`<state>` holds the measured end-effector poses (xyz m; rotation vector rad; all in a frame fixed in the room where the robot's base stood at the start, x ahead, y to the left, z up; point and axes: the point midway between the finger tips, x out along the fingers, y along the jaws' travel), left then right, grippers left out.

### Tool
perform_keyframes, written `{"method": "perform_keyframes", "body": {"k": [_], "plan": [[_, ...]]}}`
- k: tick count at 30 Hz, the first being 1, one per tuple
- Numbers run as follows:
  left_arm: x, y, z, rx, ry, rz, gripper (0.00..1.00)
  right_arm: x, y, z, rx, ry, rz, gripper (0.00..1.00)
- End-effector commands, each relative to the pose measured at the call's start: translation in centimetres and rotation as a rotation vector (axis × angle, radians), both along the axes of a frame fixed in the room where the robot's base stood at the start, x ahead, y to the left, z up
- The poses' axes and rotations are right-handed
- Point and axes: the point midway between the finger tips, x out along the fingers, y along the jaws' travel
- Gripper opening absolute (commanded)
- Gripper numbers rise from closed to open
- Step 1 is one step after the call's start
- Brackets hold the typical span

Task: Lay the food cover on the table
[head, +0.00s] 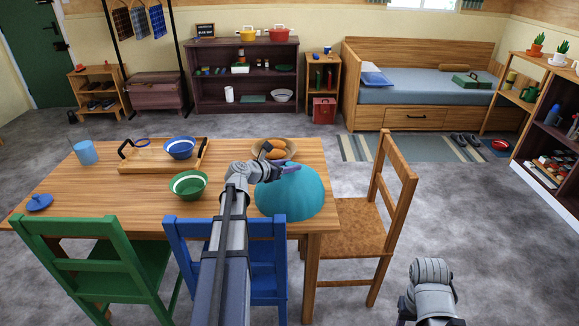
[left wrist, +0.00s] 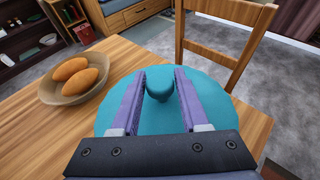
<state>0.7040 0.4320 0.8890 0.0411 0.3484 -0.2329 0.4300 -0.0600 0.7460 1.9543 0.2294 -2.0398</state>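The food cover (head: 290,195) is a teal dome with a knob on top, at the right end of the wooden table (head: 95,185). It shows upright in the left wrist view (left wrist: 160,155), close to the table's corner. I cannot tell whether its rim touches the tabletop. The fingers also show in the left wrist view (left wrist: 160,80). Part of my right arm shows at the lower right; its gripper is out of view.
A bowl of orange-brown food (head: 272,150) stands just behind the cover. A tray (head: 160,160) with a blue bowl (head: 180,148), a green bowl (head: 188,185) and a glass (head: 84,152) are further left. A wooden chair (head: 378,210) stands close at the right end; blue and green chairs line the front.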

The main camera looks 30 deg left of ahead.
Motion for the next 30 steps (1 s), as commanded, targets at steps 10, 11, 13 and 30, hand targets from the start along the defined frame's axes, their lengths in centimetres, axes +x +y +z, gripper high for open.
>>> {"method": "perform_keyframes", "body": {"k": [10, 11, 13, 30], "plan": [[0.0, 0.0, 0.0, 0.0, 0.0, 0.0, 0.68, 0.0, 0.0, 0.0, 0.0, 0.0, 0.0, 0.5], [0.0, 0.0, 0.0, 0.0, 0.0, 0.0, 0.68, 0.0, 0.0, 0.0, 0.0, 0.0, 0.0, 0.5], [0.0, 0.0, 0.1, 0.0, 0.0, 0.0, 0.68, 0.0, 0.0, 0.1, 0.0, 0.0, 0.0, 0.5], [-8.6, 1.9, 3.8, 0.0, 0.0, 0.002, 0.68, 0.0, 0.0, 3.8, 0.0, 0.0, 0.0, 0.5]]}}
